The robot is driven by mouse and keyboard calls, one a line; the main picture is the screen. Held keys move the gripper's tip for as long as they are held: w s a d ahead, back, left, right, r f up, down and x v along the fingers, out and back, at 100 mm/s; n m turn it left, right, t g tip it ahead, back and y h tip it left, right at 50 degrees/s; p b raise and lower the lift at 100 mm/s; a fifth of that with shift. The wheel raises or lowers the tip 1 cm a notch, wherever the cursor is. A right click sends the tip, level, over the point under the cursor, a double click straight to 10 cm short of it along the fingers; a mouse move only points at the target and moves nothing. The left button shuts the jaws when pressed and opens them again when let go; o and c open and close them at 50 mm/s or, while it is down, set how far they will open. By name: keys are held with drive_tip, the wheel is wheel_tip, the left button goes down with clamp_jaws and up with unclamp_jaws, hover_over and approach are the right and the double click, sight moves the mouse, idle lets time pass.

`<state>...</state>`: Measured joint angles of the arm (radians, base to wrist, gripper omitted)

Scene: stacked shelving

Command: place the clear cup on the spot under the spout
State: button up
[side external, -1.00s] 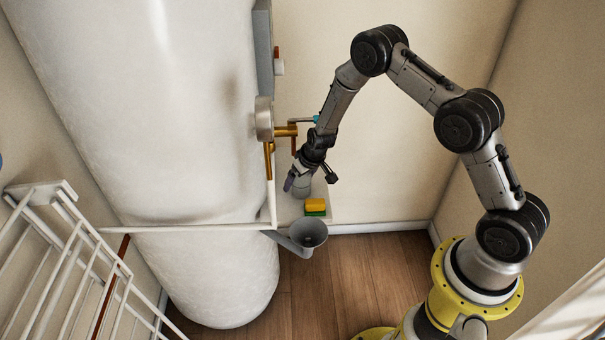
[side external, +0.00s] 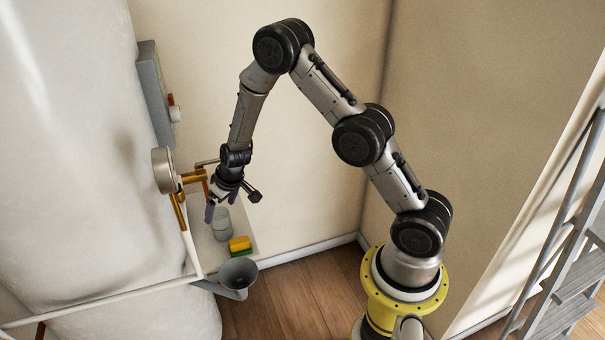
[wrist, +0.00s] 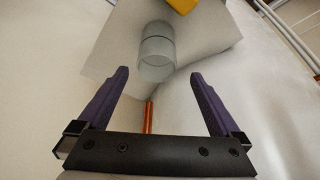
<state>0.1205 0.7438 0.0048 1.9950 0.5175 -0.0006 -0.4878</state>
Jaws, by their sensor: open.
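The clear cup (side external: 221,226) stands on a small pale shelf (side external: 207,255) beside the tank. It also shows in the wrist view (wrist: 156,52), beyond the fingertips and between their lines. My gripper (side external: 222,205) is open just above and beside the cup; in the wrist view its two purple fingers (wrist: 159,75) are spread with nothing between them. A brass tap with a downward spout (side external: 180,212) juts from the tank left of the cup. Whether the cup is directly below the spout cannot be told, and no marked spot is visible.
A yellow and green sponge (side external: 240,244) lies on the shelf near the cup. A grey funnel (side external: 238,272) is in front of the shelf. A white pipe (side external: 110,291) crosses before the large white tank (side external: 75,150). The air right of the shelf is open.

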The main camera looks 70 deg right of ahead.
drive_tip(key=s+a+r+y, duration=0.1)
drive_tip(key=s+a+r, duration=0.1)
drive_tip(key=s+r, duration=0.35)
drive_tip(key=s+a+r+n, duration=0.1)
drive_tip(key=s+a+r, duration=0.1)
drive_tip(key=r, duration=0.7)
drive_tip(key=s+a+r+y, duration=0.1)
drive_tip(key=s+a+r, duration=0.15)
drive_tip(key=r, duration=0.45)
drive_tip(key=s+r, duration=0.3)
drive_tip(key=s, duration=0.8)
drive_tip(key=s+r+t+h, duration=0.1)
drive_tip(key=s+r, duration=0.2)
drive_tip(key=s, duration=0.9)
drive_tip(key=shift+d+r+n, duration=0.2)
drive_tip(key=shift+d+n, duration=0.05)
drive_tip(key=shift+n, duration=0.15)
